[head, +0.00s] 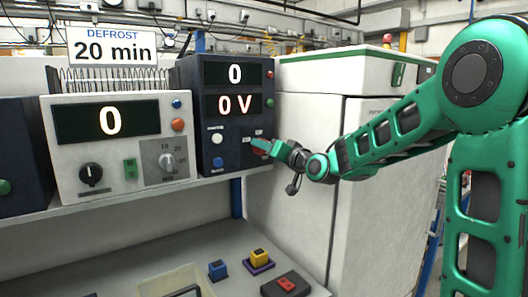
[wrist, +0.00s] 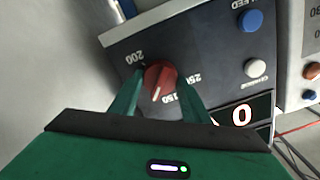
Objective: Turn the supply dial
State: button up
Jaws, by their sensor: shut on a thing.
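The supply (head: 225,116) is a dark blue unit on the shelf, with two lit displays reading 0 and 0 V. Its red dial (wrist: 160,74) sits low on the front panel, with 150, 200 and 250 printed around it in the wrist view. A white mark on the dial points down in that view, close to the 150. My gripper (wrist: 158,84) is shut on the dial, one green finger on each side. In the head view my gripper (head: 267,147) reaches the panel from the right and partly hides the dial.
Beside the dial are a blue button (wrist: 250,20) and a white button (wrist: 256,68). A white unit (head: 110,155) with a lit 0 stands left of the supply, under a "DEFROST 20 min" sign (head: 111,46). A white cabinet (head: 305,190) stands to the right. Small blocks lie on the lower table.

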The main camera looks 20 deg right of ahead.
jog(key=n, duration=0.4)
jog(key=shift+f, duration=0.15)
jog(key=shift+n, duration=2.2)
jog(key=o, duration=1)
jog(key=shift+a, duration=0.1)
jog(key=shift+o, duration=0.2)
jog(key=v, duration=1)
jog(key=shift+s, duration=0.4)
